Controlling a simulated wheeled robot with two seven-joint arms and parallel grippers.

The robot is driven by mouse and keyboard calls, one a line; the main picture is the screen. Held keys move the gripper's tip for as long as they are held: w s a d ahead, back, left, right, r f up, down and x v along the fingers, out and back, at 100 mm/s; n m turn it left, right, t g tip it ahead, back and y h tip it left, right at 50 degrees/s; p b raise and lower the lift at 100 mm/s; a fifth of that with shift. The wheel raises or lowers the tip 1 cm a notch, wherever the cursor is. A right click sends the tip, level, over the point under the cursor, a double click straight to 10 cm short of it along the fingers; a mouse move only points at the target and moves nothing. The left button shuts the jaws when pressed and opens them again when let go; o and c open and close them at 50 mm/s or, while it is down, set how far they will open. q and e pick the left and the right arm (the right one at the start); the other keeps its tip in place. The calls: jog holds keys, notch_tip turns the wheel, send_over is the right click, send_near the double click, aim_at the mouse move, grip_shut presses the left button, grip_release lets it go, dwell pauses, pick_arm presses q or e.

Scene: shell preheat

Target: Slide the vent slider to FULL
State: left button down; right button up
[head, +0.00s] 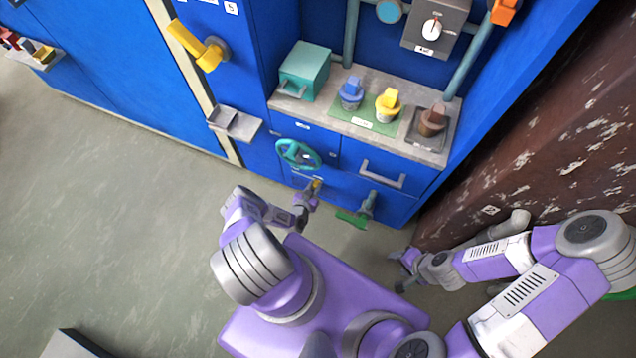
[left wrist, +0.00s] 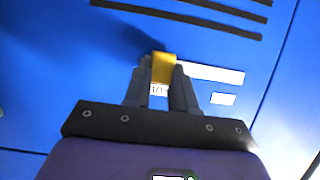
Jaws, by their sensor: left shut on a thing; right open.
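The vent slider's yellow knob (left wrist: 163,66) is between the fingertips of my left gripper (left wrist: 163,84), which is shut on it in the left wrist view. In the head view the yellow knob (head: 317,184) shows small at the tip of my left gripper (head: 312,190), low on the blue cabinet front. A white strip (left wrist: 212,72) lies just right of the knob, and a small white label (left wrist: 222,99) sits below it. I cannot read which mark the slider stands at. My right gripper (head: 402,264) is open and empty, away from the cabinet at the lower right.
Dark vent slots (left wrist: 200,14) lie above the knob. A teal handwheel (head: 298,154) is just above my left gripper. A green-handled valve (head: 357,214) and a grey drawer handle (head: 383,175) are to the right. A rusty wall (head: 530,140) stands at the right.

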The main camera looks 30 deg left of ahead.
pick_arm(q)
jog(key=shift+d, duration=0.3)
jog(key=c, duration=0.9)
grip_release()
jog(key=p+v, duration=0.3)
jog(key=v, duration=0.4)
jog(key=shift+s+a+r, duration=0.1)
jog(key=shift+s, duration=0.2)
